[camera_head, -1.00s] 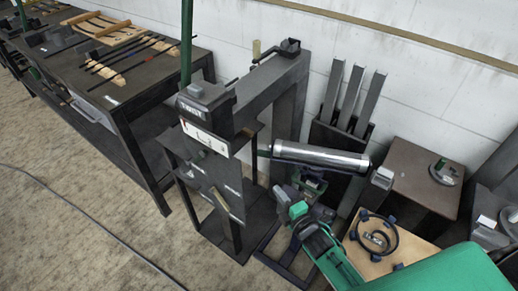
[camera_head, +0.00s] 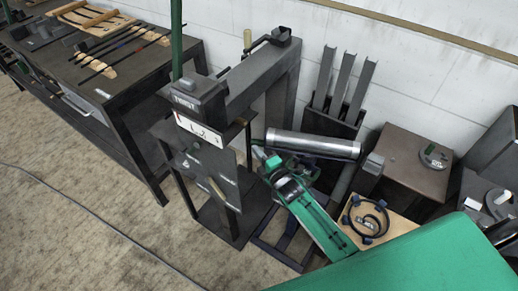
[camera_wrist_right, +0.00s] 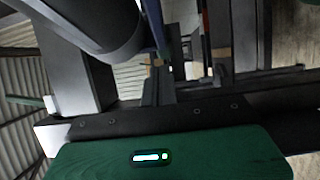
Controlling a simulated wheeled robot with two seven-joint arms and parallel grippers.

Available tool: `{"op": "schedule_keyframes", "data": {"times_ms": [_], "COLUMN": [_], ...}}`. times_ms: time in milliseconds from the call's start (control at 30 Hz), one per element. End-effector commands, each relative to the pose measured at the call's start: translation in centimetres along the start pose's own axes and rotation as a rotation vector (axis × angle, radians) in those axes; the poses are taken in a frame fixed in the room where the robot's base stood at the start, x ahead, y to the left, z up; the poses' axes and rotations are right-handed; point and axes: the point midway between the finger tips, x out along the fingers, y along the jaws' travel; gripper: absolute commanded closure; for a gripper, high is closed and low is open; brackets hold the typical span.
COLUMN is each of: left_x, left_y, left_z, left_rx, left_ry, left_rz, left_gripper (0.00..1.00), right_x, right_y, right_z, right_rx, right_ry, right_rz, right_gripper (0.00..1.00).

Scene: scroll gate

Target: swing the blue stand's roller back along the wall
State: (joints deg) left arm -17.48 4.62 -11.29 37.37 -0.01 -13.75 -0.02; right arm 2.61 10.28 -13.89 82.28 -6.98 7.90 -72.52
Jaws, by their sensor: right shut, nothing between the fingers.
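The blue stand (camera_head: 290,241) has a dark blue frame low on the floor, partly hidden by my right arm. The silver roller (camera_head: 312,145) lies roughly level above it, pointing right, in front of dark upright channels by the wall. My right gripper (camera_head: 266,160) is shut and empty, just below the roller's left end; I cannot tell whether it touches. In the right wrist view a large dark cylinder, apparently the roller (camera_wrist_right: 112,30), fills the upper left, close to the gripper (camera_wrist_right: 156,75). My left gripper is out of view.
A dark machine (camera_head: 198,105) with a white label stands left of the roller. A long workbench (camera_head: 125,90) runs further left. A wooden board with a dark ring (camera_head: 367,218) and a brown box (camera_head: 408,165) stand right. The floor at front left is clear apart from a cable.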

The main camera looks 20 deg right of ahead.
Motion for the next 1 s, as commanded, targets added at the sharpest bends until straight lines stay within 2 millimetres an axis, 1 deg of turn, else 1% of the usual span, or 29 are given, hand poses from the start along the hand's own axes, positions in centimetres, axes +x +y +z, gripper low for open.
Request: {"op": "schedule_keyframes", "data": {"times_ms": [100, 267, 533, 667, 767, 900, 1000], "left_x": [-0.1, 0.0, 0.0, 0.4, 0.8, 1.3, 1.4], "left_y": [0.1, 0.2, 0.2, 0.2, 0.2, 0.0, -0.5], "left_z": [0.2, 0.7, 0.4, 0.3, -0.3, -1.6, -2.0], "left_rx": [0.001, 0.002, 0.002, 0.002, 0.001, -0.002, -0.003], "left_ry": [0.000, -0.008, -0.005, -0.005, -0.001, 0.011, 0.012], "left_rz": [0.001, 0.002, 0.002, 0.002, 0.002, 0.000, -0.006], "left_gripper": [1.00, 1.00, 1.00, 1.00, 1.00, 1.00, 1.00], "right_x": [0.5, 0.7, 0.7, 1.2, 1.9, 2.9, 3.6], "right_y": [0.0, 0.0, 0.0, 0.0, -0.1, -0.1, -0.1], "right_z": [0.6, 0.8, 0.8, 1.0, 1.4, 2.1, 2.7], "right_rx": [0.000, 0.000, 0.001, 0.003, 0.005, 0.006, 0.005], "right_ry": [-0.001, -0.001, -0.003, -0.030, -0.072, -0.140, -0.187], "right_rz": [-0.001, -0.001, 0.000, 0.005, 0.006, 0.007, 0.008], "right_gripper": [1.00, 1.00, 1.00, 1.00, 1.00, 1.00, 1.00]}}
